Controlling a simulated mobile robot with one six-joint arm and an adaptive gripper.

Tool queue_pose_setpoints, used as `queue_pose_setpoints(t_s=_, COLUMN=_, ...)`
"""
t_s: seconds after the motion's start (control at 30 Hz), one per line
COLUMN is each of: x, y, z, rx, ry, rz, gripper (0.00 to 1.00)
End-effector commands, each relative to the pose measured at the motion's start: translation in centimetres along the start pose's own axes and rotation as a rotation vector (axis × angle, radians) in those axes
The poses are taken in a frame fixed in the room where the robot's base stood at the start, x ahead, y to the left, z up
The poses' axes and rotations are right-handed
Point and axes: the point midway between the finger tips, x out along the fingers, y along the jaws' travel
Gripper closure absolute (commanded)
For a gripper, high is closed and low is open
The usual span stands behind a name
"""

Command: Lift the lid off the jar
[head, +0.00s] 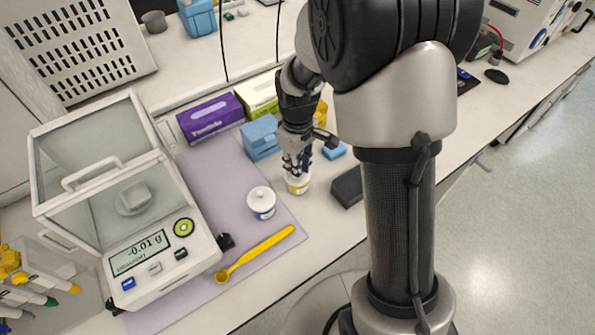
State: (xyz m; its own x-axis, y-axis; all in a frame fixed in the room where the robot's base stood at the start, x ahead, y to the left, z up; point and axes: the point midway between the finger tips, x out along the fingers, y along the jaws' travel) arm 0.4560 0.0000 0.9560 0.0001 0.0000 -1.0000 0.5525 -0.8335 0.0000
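My gripper (298,170) points down over a small white jar with a yellow label (298,187). Its fingertips are at the top of this jar, and they hide the lid. I cannot tell whether the fingers touch or grip the lid. A second white jar with a blue label (261,209) stands to the left on the mat, upright, with its knobbed white lid (261,196) on. Nothing touches this second jar.
A balance (165,255) stands left on the purple mat (215,170). A yellow spoon (262,250) lies in front of the jars. A blue box (260,138) and tissue boxes (210,115) are behind. A dark block (347,187) lies right of my gripper.

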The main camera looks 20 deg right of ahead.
Motion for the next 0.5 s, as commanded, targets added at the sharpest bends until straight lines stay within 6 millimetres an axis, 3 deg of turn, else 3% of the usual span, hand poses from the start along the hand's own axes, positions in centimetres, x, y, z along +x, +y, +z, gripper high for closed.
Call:
queue_pose_setpoints(t_s=0.17, x=-0.01, y=0.0, z=-0.01, rx=0.0, ry=0.0, rz=0.0, gripper=0.97)
queue_pose_setpoints(t_s=0.5, x=-0.86, y=0.03, z=-0.05, rx=0.0, ry=0.001, rz=0.001, gripper=0.97)
